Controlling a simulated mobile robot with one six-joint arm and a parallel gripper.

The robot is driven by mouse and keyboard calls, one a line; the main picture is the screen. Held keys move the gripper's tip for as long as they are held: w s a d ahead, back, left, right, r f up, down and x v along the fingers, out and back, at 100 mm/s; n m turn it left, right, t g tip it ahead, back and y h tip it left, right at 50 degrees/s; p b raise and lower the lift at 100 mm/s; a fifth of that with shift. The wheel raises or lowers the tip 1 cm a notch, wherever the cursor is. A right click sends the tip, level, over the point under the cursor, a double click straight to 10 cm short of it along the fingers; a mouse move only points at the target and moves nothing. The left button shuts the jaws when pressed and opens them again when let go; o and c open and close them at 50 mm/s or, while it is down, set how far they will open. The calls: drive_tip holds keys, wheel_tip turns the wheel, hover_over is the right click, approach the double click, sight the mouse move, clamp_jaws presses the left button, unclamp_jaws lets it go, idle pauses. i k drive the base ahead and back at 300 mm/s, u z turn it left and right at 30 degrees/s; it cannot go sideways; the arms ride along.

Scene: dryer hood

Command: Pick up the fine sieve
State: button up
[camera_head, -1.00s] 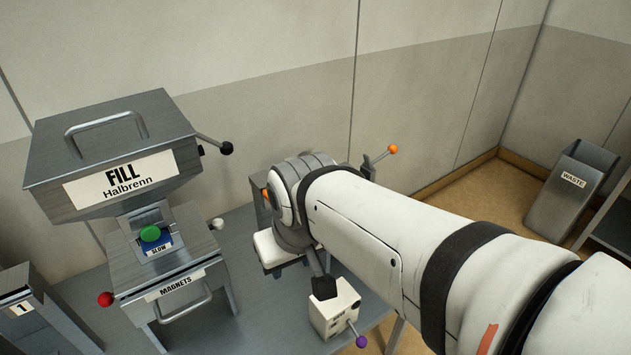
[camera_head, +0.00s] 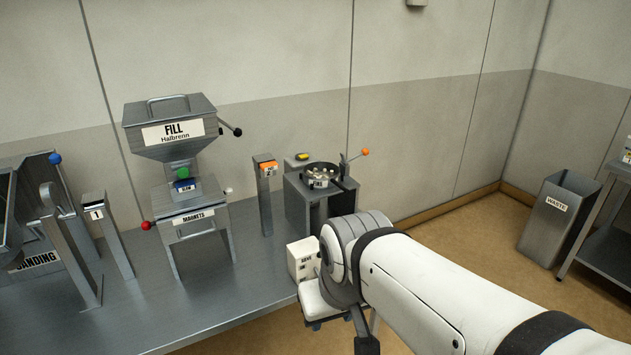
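A round dark-rimmed pan (camera_head: 333,172) sits on a grey metal stand at the back right of the bench. My arm reaches in from the lower right, in front of the stand. My gripper (camera_head: 316,323) seems to be the white block with dark ends below the wrist, near the front edge of the bench. Its fingers are mostly hidden, so open or shut does not show.
A white labelled box (camera_head: 301,259) stands beside my wrist. The FILL hopper (camera_head: 171,128) stands over the MAGNETS drawer unit (camera_head: 196,222). Posts marked 1 (camera_head: 95,214) and 2 (camera_head: 266,167) rise nearby. A waste bin (camera_head: 556,215) stands at right.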

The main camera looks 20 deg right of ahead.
sight(323, 175)
drive_tip(key=z, duration=0.75)
drive_tip(key=i, duration=1.6)
drive_tip(key=z, duration=0.05)
